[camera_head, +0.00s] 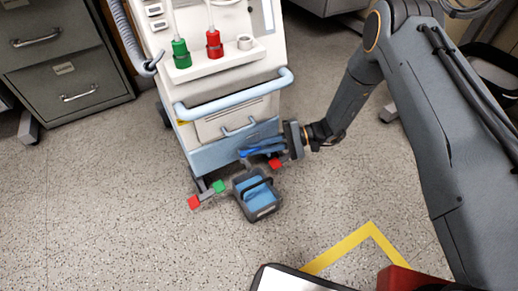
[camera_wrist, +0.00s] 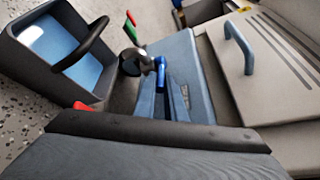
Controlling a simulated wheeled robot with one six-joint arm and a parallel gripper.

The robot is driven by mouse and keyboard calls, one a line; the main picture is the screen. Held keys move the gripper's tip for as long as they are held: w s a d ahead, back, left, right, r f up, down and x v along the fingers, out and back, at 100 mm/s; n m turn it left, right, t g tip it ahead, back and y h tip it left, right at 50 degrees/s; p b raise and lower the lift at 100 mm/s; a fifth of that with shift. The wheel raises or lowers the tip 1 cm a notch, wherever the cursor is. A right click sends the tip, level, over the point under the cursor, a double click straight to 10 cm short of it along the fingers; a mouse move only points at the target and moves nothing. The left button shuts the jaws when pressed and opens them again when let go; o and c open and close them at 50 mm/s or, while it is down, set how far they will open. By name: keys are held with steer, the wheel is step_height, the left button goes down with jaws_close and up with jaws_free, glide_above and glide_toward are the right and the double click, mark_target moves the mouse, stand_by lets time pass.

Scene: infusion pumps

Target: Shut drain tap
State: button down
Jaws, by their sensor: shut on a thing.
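The drain tap shows in the wrist view as a small metallic valve with a bright blue lever (camera_wrist: 161,74), low on the front of the white machine (camera_head: 228,112). My gripper (camera_head: 258,150) reaches in from the right at the machine's lower front. Its fingers are shut on the blue lever. The fingers and lever overlap in the head view, so the exact grip and lever angle are hard to tell. A dark bucket (camera_head: 270,211) with a blue inside and a black handle stands on the floor just in front of the tap.
Red and green pedal-like pieces (camera_head: 218,187) stick out by the machine's base, near the bucket. A light blue push bar (camera_head: 230,95) crosses the machine above my gripper. Grey drawers (camera_head: 60,65) stand at the left. The speckled floor in front is mostly clear, with yellow tape (camera_head: 340,250).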

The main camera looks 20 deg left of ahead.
steer(key=shift+w+a+n+g, duration=0.1)
steer(key=shift+n+g, duration=0.2)
steer(key=shift+n, duration=0.1)
steer(key=c, duration=1.8)
jaws_free()
steer(key=shift+s+d+m+t+y, duration=0.15)
steer(key=shift+s+m+t, duration=0.05)
steer(key=shift+m+t, duration=0.3)
steer(key=shift+s+d+m+t+y, duration=0.15)
steer(key=shift+m+t, duration=0.25)
steer(key=shift+t, duration=0.1)
steer(key=p+v, duration=0.4)
steer(key=v, duration=0.4)
steer(key=shift+s+d+r+n+h+p, duration=0.15)
steer(key=shift+s+d+r+h+p, duration=1.25)
steer(key=shift+r, duration=2.55)
steer(key=shift+s+d+r+n+h+p, duration=0.1)
steer(key=shift+s+d+r+h+p, duration=0.35)
steer(key=shift+s+d+r+p, duration=2.05)
steer(key=shift+s+d+r+n+h+p, duration=0.15)
steer(key=shift+d+r+h+p, duration=0.7)
steer(key=shift+r+p, duration=3.2)
